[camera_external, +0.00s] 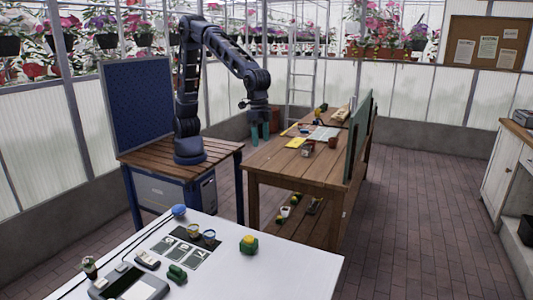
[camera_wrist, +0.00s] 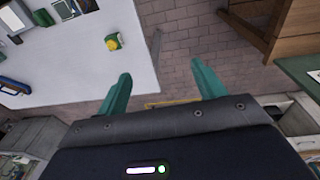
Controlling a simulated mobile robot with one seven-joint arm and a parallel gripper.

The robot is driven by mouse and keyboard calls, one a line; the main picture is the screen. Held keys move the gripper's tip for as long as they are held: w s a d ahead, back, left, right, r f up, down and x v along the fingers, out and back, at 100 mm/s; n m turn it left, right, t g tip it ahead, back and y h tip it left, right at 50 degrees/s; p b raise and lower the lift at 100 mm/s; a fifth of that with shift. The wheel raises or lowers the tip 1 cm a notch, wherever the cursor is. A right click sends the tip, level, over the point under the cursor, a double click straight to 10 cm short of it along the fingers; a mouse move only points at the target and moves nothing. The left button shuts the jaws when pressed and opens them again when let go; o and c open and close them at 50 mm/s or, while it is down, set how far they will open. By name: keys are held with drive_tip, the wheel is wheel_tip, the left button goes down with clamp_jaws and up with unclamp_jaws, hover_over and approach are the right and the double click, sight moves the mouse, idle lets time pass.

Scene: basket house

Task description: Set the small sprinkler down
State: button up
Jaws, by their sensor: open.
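My gripper (camera_external: 260,134) hangs high, beside the left edge of the wooden workbench. In the wrist view its two teal fingers (camera_wrist: 160,70) are wide apart, with nothing between them. A small green thing with a yellow top (camera_external: 248,244) stands on the white table (camera_external: 300,262), near its right side. It also shows in the wrist view (camera_wrist: 113,42), well beyond the left finger and apart from it. It may be the small sprinkler, but it is too small to tell.
The wooden workbench (camera_external: 262,169) holds several small items and a green upright panel (camera_external: 359,133). The white table also carries a blue round thing (camera_external: 179,211), small pots, picture cards and a grey device (camera_external: 131,285). Brick floor (camera_external: 420,215) lies open to the right.

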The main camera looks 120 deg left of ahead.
drive_tip(key=s+a+r+t, duration=0.1)
drive_tip(key=s+a+r, duration=0.4)
drive_tip(key=s+a, duration=0.4)
drive_tip(key=s+a+r+t, duration=0.1)
drive_tip(key=s+a+r, duration=0.4)
drive_tip(key=s+a, duration=0.5)
drive_tip(key=s+a+f, duration=0.1)
drive_tip(key=s+a, duration=0.1)
drive_tip(key=s, duration=0.4)
drive_tip(key=s+a+f+t, duration=0.1)
drive_tip(key=s+a, duration=0.2)
drive_tip(key=s, duration=0.3)
drive_tip(key=s+a+f, duration=0.1)
drive_tip(key=s+a, duration=0.2)
drive_tip(key=s, duration=0.3)
drive_tip(key=shift+s+a+f+y, duration=0.15)
drive_tip(key=shift+s+a+y, duration=0.1)
drive_tip(key=shift+s+y, duration=0.15)
